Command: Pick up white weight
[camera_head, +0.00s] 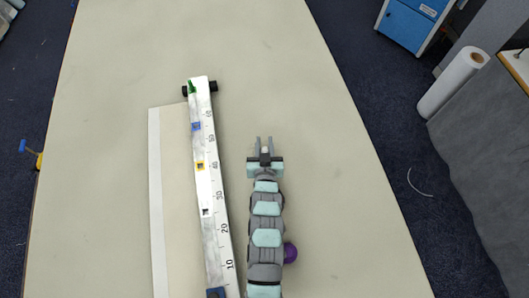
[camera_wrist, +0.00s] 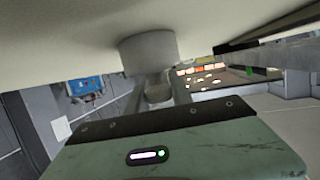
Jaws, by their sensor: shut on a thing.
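The white weight (camera_wrist: 148,47) is a pale, short cylinder in the wrist view, with a narrower knob between my fingers. My gripper (camera_wrist: 157,92) is shut on this knob, one finger on each side. In the head view my gripper (camera_head: 264,142) is near the middle of the table, and only a small pale bit of the weight (camera_head: 265,150) shows between its fingers. In the wrist view the weight's wide end meets the pale table surface or is very close to it; I cannot tell if there is a gap.
A long white ruler beam (camera_head: 215,185) with coloured marks lies left of my arm, beside a pale strip (camera_head: 155,200). A purple ball (camera_head: 290,253) is right of my arm. The cloth table (camera_head: 330,200) is clear ahead and to the right.

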